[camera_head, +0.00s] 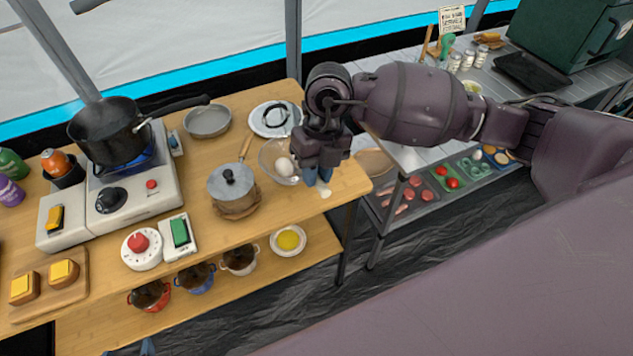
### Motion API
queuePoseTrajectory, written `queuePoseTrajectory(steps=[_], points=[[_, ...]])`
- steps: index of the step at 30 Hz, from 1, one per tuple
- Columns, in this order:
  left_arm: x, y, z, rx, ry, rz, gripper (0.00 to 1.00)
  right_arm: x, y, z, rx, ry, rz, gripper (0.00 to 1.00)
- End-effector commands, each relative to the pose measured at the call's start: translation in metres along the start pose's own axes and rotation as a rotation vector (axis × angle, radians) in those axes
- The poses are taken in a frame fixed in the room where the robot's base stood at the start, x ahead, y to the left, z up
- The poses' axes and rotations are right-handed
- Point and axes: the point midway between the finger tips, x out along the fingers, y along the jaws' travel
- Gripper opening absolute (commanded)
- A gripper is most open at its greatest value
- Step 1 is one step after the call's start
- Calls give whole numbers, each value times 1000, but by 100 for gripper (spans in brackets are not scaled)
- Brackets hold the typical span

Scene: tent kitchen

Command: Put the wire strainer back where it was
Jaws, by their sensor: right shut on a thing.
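My right gripper (318,176) points down over the right end of the wooden table, just right of a clear bowl (268,155) with a white egg (284,167) in it. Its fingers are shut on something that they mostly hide. A small pale shape (324,191) shows just below the fingertips, near the table's edge. I cannot tell whether it is part of the held thing. I cannot clearly make out the wire strainer anywhere. My left gripper is not in view.
A lidded saucepan (232,184) stands left of the bowl. A plate (258,123) with a black item and a grey pan (207,122) lie behind. A black pot (105,133) sits on the stove. Several small pots and a yellow-filled bowl (288,241) stand on the lower shelf.

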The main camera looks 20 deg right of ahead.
Motion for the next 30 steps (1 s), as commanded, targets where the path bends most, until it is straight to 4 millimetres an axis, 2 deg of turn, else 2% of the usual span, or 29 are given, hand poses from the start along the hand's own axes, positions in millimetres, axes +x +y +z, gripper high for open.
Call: queuePoseTrajectory(steps=[7,18,19,23,24,30], points=[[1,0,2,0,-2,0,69,31,-6,4,1,1,1,0],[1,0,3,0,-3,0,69,35,-7,5,0,-1,0,0],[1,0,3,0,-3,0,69,36,-7,5,0,1,0,22],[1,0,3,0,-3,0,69,35,-7,5,0,1,0,42],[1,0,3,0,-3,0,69,35,-7,5,0,1,0,45],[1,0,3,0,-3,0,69,35,-7,5,1,1,0,45]])
